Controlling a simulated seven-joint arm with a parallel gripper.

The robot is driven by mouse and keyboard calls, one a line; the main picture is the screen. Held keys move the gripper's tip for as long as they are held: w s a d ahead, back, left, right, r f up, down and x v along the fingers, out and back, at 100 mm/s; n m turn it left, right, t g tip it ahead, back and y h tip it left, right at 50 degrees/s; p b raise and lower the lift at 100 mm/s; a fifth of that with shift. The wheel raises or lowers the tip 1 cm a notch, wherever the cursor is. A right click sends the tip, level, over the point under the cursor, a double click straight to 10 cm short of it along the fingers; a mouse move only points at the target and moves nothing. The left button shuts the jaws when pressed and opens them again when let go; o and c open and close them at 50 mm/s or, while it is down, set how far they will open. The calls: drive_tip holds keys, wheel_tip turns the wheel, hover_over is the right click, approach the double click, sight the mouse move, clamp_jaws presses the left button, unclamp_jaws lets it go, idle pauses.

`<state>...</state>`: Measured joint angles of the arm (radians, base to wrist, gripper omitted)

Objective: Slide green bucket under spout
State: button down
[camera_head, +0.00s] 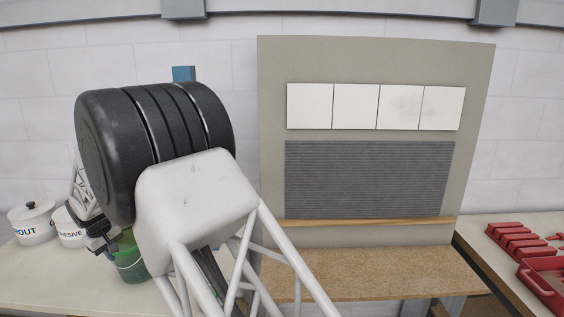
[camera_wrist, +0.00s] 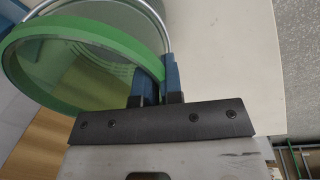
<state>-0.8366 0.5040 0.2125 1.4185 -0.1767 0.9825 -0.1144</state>
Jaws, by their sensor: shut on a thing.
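The green bucket (camera_head: 132,270) stands on the pale counter at the lower left in the head view, partly hidden by my arm. In the wrist view the bucket (camera_wrist: 40,38) shows its bright green rim and a metal wire handle. My gripper (camera_wrist: 160,78) has its blue fingers shut on the bucket's rim, one on each side of the wall. In the head view my gripper (camera_head: 112,242) is at the bucket's upper left. I cannot make out a spout; my arm covers much of the area above the bucket.
White lidded pots, one a grout pot (camera_head: 33,224) and one an adhesive pot (camera_head: 70,228), stand left of the bucket. A tiled panel (camera_head: 375,60) with a wooden ledge stands right. Red trays (camera_head: 545,280) lie on the far-right counter. The counter (camera_head: 60,285) in front of the pots is clear.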

drive_tip(key=shift+a, duration=2.9)
drive_tip(key=shift+s+a, duration=0.1)
drive_tip(key=shift+a, duration=0.25)
drive_tip(key=shift+s+a, duration=0.25)
drive_tip(key=shift+a, duration=0.65)
drive_tip(key=shift+r, duration=0.1)
drive_tip(key=c, duration=0.9)
unclamp_jaws()
drive_tip(key=shift+o, duration=0.2)
